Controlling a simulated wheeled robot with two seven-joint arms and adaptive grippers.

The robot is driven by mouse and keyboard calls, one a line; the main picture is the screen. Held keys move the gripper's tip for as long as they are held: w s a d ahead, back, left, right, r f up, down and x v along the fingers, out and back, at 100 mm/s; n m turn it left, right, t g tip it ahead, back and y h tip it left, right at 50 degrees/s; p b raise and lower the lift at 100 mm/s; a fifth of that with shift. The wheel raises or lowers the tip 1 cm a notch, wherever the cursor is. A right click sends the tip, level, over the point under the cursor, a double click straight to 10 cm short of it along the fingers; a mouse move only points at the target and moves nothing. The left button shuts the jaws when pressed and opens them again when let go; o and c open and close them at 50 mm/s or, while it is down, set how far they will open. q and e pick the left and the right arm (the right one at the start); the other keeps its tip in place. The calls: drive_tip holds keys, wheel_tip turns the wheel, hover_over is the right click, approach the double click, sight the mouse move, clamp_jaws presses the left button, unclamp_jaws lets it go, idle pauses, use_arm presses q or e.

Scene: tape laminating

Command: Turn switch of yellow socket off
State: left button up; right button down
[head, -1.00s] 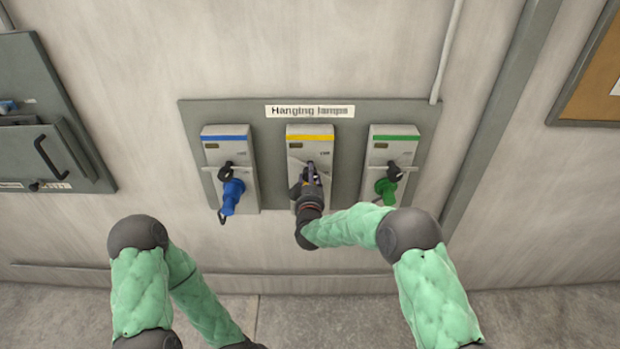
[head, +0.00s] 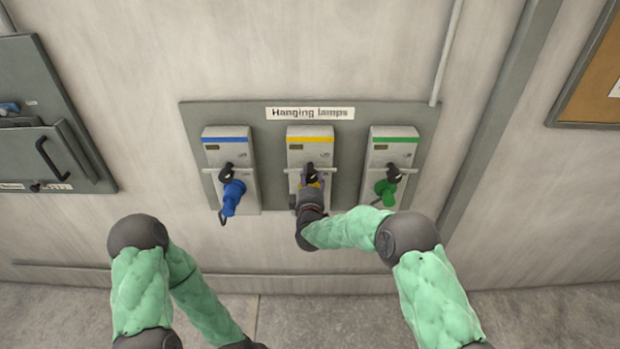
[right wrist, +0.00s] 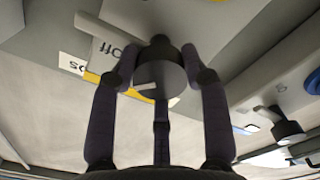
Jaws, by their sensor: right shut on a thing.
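The yellow socket (head: 310,147) is the middle box on the grey panel, with a yellow stripe at its top. Its black switch (head: 311,171) shows just above my right gripper (head: 310,184). In the right wrist view, the fingers of my right gripper (right wrist: 160,88) are closed around the dark round switch knob (right wrist: 160,75), which has a white mark. An "Off" label (right wrist: 108,50) shows beside it. The yellow plug is mostly hidden behind my gripper. My left arm hangs at lower left; its gripper does not clearly show.
The blue socket (head: 230,150) stands to the left and the green socket (head: 394,150) to the right, each with a black switch and plug. A "Hanging lamps" sign (head: 310,113) is above. A grey cabinet (head: 50,125) is at far left.

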drive_tip(key=shift+s+f, duration=0.1)
drive_tip(key=shift+f, duration=0.25)
drive_tip(key=c, duration=0.6)
unclamp_jaws()
drive_tip(key=shift+d, duration=0.1)
drive_tip(key=shift+r, duration=0.15)
drive_tip(key=shift+r, duration=0.1)
drive_tip(key=shift+s, duration=0.1)
drive_tip(key=s, duration=1.1)
drive_tip(key=shift+s, duration=0.35)
